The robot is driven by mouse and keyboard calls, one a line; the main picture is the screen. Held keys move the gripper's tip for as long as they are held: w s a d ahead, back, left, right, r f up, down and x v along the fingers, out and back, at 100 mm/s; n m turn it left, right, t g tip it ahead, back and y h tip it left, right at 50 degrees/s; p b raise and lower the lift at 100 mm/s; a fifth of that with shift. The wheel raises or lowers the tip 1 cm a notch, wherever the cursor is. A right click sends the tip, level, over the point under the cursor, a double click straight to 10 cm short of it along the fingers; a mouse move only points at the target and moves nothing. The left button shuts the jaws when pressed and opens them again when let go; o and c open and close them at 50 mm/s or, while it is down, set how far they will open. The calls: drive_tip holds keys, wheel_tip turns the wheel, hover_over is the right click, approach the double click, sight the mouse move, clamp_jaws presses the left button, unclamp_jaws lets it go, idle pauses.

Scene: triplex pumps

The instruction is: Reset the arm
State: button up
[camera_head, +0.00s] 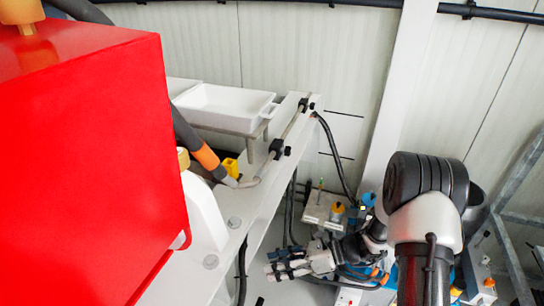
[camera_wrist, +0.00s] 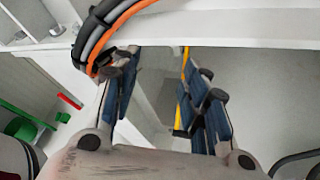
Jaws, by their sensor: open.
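My gripper (camera_head: 272,264) is low in the middle of the head view, beside and below the white frame. My arm, with its black and white joints, reaches down at the right of that view. In the wrist view my gripper (camera_wrist: 160,92) shows two dark blue padded fingers set wide apart. The space between them is empty, with grey floor behind. No object is held.
A large red block (camera_head: 85,170) fills the left. A white tray (camera_head: 225,105) stands by the white frame (camera_head: 262,205). A grey box (camera_head: 322,212) lies near my gripper. Grey and orange hoses (camera_wrist: 112,28) pass close to the left finger. A railing (camera_head: 522,175) stands right.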

drive_tip(key=s+r+n+g+h, duration=0.25)
drive_tip(key=s+r+n, duration=0.35)
drive_tip(key=r, duration=0.4)
drive_tip(key=s+d+r+n+t+h, duration=0.7)
drive_tip(key=s+d+r+n+h, duration=0.4)
drive_tip(key=s+r+n, duration=0.3)
drive_tip(key=s+d+n, duration=0.1)
drive_tip(key=n, duration=0.2)
drive_tip(key=shift+d+h, duration=0.3)
drive_tip(key=shift+h, duration=0.05)
drive_tip(key=shift+c, duration=0.9)
drive_tip(key=shift+a, duration=0.1)
